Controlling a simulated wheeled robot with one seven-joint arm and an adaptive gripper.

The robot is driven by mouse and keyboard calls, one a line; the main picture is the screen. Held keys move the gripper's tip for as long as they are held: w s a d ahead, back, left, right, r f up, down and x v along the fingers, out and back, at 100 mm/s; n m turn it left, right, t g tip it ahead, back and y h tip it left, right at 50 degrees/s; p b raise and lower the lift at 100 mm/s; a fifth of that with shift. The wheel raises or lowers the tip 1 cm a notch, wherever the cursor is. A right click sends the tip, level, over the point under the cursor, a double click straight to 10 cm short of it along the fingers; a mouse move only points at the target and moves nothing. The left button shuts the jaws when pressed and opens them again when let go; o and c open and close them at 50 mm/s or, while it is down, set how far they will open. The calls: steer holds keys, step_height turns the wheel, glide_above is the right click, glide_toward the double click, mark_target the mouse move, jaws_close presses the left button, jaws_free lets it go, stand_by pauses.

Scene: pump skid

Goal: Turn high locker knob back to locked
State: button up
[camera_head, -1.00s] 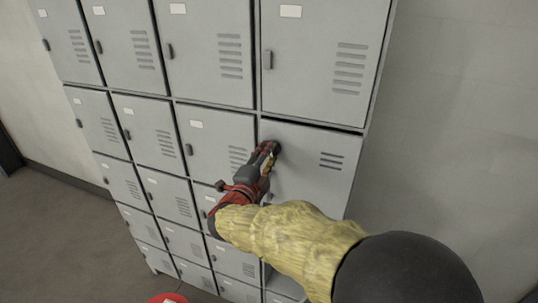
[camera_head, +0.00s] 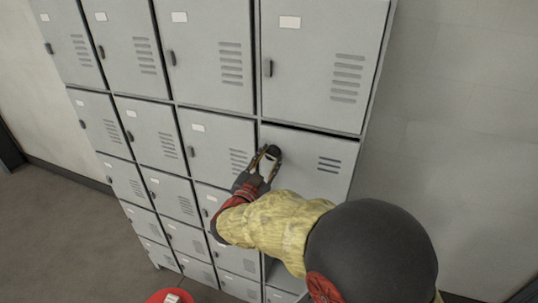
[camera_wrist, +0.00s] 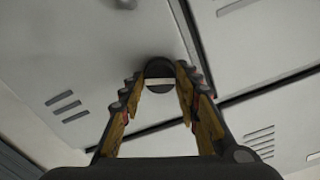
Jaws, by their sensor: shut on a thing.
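The round black knob (camera_head: 273,152) sits near the upper left corner of a grey locker door (camera_head: 310,175) in the right column, second row from the top of the head view. My gripper (camera_head: 264,161) is shut on the knob, one finger on each side. In the wrist view, the knob (camera_wrist: 160,68) lies between the two fingertips (camera_wrist: 160,84). A pale straight bar crosses its face and looks level in that picture. The fingers hide the knob's sides.
Other grey locker doors (camera_head: 212,55) with slots and small dark handles surround this one. A dark gap runs along the top of the knob's door. A plain wall (camera_head: 450,120) stands at the right. A red round object (camera_head: 170,296) shows at the bottom edge.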

steer(key=shift+n+p, duration=1.25)
steer(key=shift+n, duration=0.95)
steer(key=o, duration=1.2)
steer(key=v, duration=1.2)
steer(key=shift+a, duration=0.1)
